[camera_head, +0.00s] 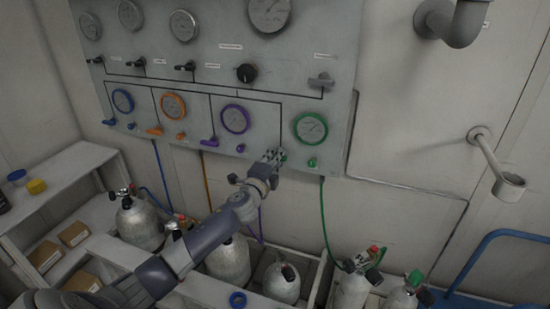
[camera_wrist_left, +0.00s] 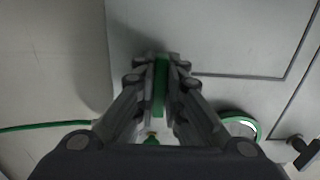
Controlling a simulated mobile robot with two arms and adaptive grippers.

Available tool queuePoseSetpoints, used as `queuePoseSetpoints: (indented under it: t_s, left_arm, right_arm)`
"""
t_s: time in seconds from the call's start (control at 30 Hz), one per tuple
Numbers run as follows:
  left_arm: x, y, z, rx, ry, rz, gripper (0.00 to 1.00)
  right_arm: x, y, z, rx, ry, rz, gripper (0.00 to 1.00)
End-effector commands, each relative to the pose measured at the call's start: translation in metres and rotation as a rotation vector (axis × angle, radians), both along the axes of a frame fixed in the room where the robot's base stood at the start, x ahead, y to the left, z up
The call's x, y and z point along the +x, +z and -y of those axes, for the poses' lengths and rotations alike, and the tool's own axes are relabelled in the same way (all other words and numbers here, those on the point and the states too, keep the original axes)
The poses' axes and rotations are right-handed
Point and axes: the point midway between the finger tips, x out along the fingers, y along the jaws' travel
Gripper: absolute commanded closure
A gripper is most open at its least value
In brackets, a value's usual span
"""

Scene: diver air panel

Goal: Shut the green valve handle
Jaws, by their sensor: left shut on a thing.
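The green valve handle (camera_wrist_left: 159,90) is a flat green lever, upright in the left wrist view, between the two fingers of my left gripper (camera_wrist_left: 160,70). The fingers are closed on it from both sides. In the head view my left gripper (camera_head: 272,157) is at the lower right of the grey panel, and only a bit of green shows beside its fingertips. The green-rimmed gauge (camera_head: 310,127) is just up and right of the gripper. A small green knob (camera_head: 311,162) sits below that gauge. My right gripper is not in view.
The grey panel (camera_head: 215,75) also carries blue, orange and purple gauges and handles. A green hose (camera_head: 323,215) hangs below it. Cylinders (camera_head: 230,262) stand in a rack under my left arm. A wall pipe fitting (camera_head: 508,187) sticks out at right.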

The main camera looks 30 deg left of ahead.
Motion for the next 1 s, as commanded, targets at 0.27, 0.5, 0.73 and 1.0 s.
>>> queuePoseSetpoints:
  t_s: [0.27,0.5,0.73,1.0]
  left_arm:
    - [0.0,0.0,0.0,0.007,0.0,-0.002,1.0]
    - [0.0,0.0,0.0,0.005,0.0,-0.001,0.7]
    - [0.0,0.0,0.0,0.004,0.0,-0.001,0.7]
    - [-0.019,-0.002,0.005,0.005,-0.002,-0.002,0.7]
  right_arm:
    - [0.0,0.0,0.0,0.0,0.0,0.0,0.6]
    - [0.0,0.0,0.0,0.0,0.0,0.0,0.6]
    - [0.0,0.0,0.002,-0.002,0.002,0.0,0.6]
    - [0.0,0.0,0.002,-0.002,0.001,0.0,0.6]
